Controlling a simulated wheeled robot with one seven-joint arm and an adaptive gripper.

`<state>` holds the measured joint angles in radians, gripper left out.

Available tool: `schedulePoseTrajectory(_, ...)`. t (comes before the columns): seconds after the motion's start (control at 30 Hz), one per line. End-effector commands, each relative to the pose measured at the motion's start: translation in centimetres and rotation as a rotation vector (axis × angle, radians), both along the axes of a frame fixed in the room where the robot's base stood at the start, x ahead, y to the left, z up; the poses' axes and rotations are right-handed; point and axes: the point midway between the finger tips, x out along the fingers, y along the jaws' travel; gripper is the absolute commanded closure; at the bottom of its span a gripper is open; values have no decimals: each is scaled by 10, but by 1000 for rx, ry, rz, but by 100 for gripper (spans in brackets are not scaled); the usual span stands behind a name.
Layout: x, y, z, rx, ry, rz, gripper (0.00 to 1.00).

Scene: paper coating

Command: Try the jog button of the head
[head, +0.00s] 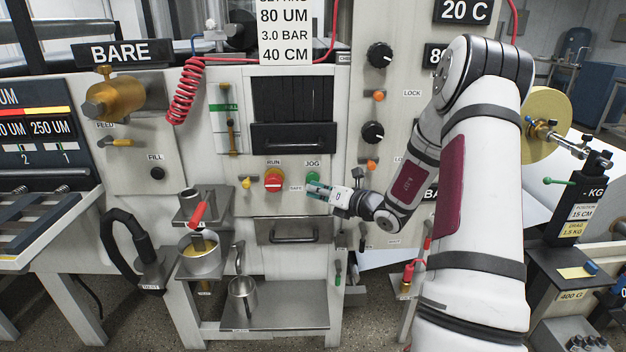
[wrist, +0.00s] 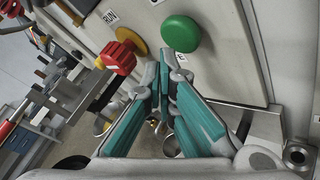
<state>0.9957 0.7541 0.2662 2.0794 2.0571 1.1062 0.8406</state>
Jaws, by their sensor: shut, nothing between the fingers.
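The green JOG button (head: 313,176) is on the pale machine panel, under its JOG label. In the wrist view the green button (wrist: 181,34) is a round domed cap just beyond my fingertips. My gripper (head: 312,188), with teal finger pads, is in front of the panel, just below the button in the head view. In the wrist view my gripper (wrist: 164,62) has its fingertips close together with nothing between them. The tips look a little short of the button, but I cannot tell the exact gap or whether they touch.
The red RUN knob (head: 273,180) on a yellow base is left of the button; the red knob (wrist: 118,57) also shows in the wrist view. A drawer handle (head: 294,234) is below.

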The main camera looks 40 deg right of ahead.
Motion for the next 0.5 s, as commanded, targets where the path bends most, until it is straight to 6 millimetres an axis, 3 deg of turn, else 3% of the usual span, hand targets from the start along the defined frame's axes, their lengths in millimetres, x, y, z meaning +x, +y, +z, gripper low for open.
schedulePoseTrajectory(0.33,-2,1,0,1,1,0,100)
schedulePoseTrajectory(0.5,-13,9,0,2,3,0,100)
